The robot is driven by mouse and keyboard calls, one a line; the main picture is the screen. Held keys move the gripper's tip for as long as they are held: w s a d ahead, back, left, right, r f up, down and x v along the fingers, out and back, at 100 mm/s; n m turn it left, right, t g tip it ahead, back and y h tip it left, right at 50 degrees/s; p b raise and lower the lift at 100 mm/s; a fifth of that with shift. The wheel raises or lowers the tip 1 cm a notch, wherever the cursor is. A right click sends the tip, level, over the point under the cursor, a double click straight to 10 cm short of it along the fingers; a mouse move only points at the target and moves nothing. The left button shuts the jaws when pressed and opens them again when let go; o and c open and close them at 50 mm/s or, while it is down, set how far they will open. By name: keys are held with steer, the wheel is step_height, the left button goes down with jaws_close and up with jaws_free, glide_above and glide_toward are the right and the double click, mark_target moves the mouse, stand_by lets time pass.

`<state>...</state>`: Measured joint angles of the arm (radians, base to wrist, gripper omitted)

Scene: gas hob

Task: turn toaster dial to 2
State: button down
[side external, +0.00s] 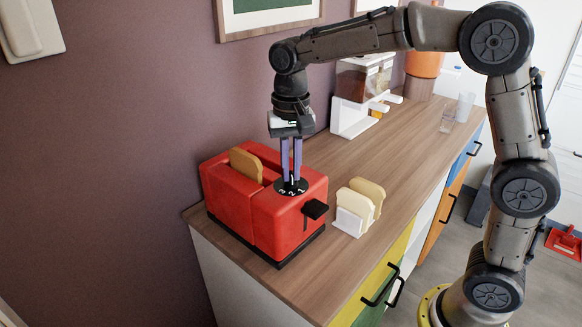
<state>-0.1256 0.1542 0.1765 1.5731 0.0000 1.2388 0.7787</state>
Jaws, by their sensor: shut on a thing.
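A red toaster (250,212) stands at the left end of the wooden counter, with a slice of bread (246,164) in one slot. Its round black dial (291,187) with white numbers is on the top, near the front right end. A black lever (315,209) sticks out from that end. My gripper (291,178) points straight down, its two purple fingers shut on the dial's knob. The knob itself is hidden between the fingers. The dial's setting cannot be read clearly.
A white rack (349,222) with two bread slices stands close to the right of the toaster. A white dispenser (350,117) and clear glasses (447,119) stand farther back. The counter (405,135) between is clear. A wall runs behind the toaster.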

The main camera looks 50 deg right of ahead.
mark_target(291, 174)
steer(key=shift+r+m, duration=0.1)
steer(key=shift+m, duration=0.5)
steer(key=c, duration=0.9)
jaws_free()
steer(key=shift+r, duration=6.9)
